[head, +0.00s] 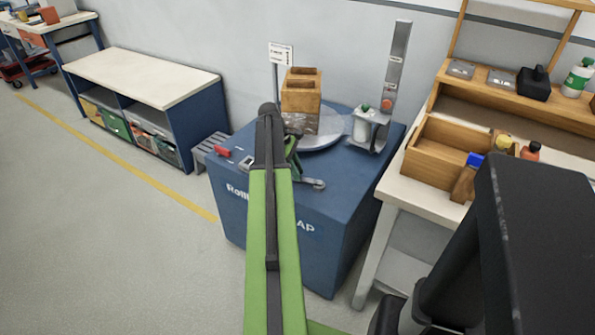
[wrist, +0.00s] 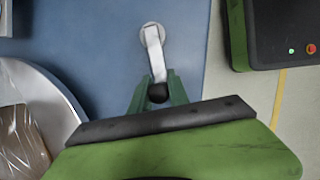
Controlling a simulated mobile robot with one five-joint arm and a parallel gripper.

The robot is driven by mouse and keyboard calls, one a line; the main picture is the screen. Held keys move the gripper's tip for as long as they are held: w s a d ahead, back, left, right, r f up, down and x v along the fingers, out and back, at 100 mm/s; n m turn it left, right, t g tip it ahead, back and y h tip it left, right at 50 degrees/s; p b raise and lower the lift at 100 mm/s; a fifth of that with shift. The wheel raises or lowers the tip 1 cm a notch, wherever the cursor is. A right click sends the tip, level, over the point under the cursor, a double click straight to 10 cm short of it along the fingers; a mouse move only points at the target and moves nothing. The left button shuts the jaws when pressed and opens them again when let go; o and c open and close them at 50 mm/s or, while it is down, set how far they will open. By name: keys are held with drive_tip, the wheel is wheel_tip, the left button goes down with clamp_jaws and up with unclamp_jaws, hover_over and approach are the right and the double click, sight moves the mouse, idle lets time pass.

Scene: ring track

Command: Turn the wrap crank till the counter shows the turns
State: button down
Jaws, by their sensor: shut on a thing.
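The wrap crank (wrist: 153,50) is a silver arm on a round hub on the blue machine top, with a dark knob at its end. My gripper (wrist: 157,92) has its green fingers closed around that knob. In the head view my arm hides much of the gripper (head: 297,172), and the crank (head: 315,184) shows just right of it. The blue wrap machine (head: 335,240) carries a round turntable (head: 328,141) with stacked brown boxes (head: 301,92), the lower part under clear film. I cannot make out a counter reading.
A silver mast (head: 396,60) with a film roll (head: 362,122) stands at the machine's right rear. A small sign (head: 281,53) stands behind the boxes. A workbench with a wooden bin (head: 430,160) is close on the right. Open floor (head: 120,240) lies left.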

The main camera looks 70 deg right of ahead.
drive_tip(key=shift+s+d, duration=0.1)
drive_tip(key=shift+s, duration=0.05)
drive_tip(key=c, duration=1.3)
unclamp_jaws()
drive_tip(key=shift+o, duration=0.2)
drive_tip(key=p+v, duration=1.6)
drive_tip(key=v, duration=0.1)
